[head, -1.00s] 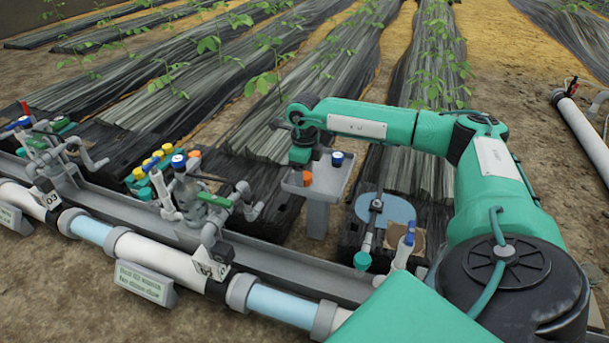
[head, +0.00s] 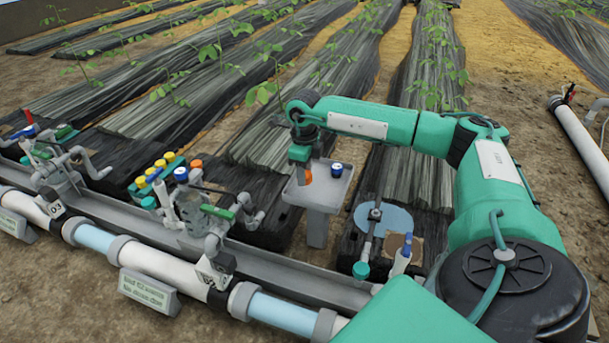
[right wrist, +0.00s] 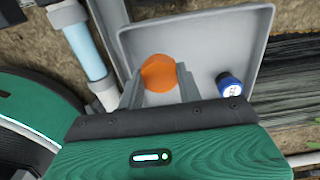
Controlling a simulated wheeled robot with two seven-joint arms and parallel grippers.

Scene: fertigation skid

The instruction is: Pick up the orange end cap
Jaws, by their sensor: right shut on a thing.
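The orange end cap (right wrist: 160,72) sits between the two fingers of my right gripper (right wrist: 160,85) in the right wrist view, over the grey tray. In the head view the end cap (head: 307,175) shows beside the fingers of my right gripper (head: 301,172), just over the left side of the tray. The gripper is shut on it. I cannot tell whether the cap still touches the tray surface. My left gripper is in neither current view.
A blue-topped cap (head: 337,169) stands on the grey tray (head: 318,197), right of my gripper. Several coloured caps stand in a rack (head: 165,170) at left. The white pipe (head: 165,263) runs along the front. A round blue plate (head: 383,217) lies to the right.

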